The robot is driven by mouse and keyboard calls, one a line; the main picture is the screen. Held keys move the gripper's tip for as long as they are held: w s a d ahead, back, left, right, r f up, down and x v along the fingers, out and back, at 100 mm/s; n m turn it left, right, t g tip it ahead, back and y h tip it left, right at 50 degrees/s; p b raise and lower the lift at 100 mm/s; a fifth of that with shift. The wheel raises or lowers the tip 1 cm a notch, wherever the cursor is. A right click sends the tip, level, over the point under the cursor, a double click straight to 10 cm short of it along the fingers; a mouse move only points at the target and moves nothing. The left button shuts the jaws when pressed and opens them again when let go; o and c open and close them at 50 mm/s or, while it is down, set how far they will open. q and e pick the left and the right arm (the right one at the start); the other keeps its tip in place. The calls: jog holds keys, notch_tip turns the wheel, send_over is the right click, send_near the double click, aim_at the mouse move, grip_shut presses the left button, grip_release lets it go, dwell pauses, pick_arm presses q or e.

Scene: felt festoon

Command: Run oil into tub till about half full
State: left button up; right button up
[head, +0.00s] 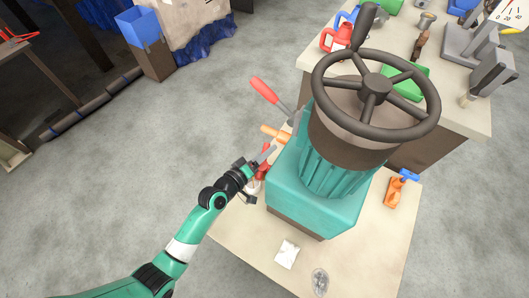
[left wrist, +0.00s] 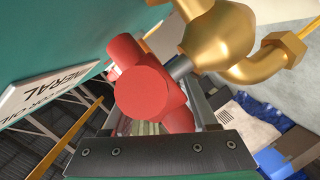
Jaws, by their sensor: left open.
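The teal oil tank (head: 315,190) stands on a pale table, with a sign reading "MINERAL" (left wrist: 50,82) on its side. In the left wrist view a red tap handle (left wrist: 150,92) sits on a brass tap (left wrist: 218,38) with a bent brass spout (left wrist: 265,65). My left gripper (head: 262,160) is at the tank's left side. Its open jaws stand on either side of the red handle; I cannot tell whether they touch it. I cannot make out a tub or any oil in either view. My right gripper is not in view.
A dark handwheel (head: 375,88) tops the tank. A white packet (head: 287,253) and an orange tool (head: 396,190) lie on the table. Open floor lies left.

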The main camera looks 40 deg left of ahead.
pick_arm(q)
jog(key=shift+s, duration=0.1)
jog(key=shift+s+r, duration=0.15)
jog(key=shift+s, duration=0.15)
jog(key=p+v, duration=0.2)
jog(key=v, duration=0.9)
jog(key=shift+w, duration=0.1)
dwell(6.4)
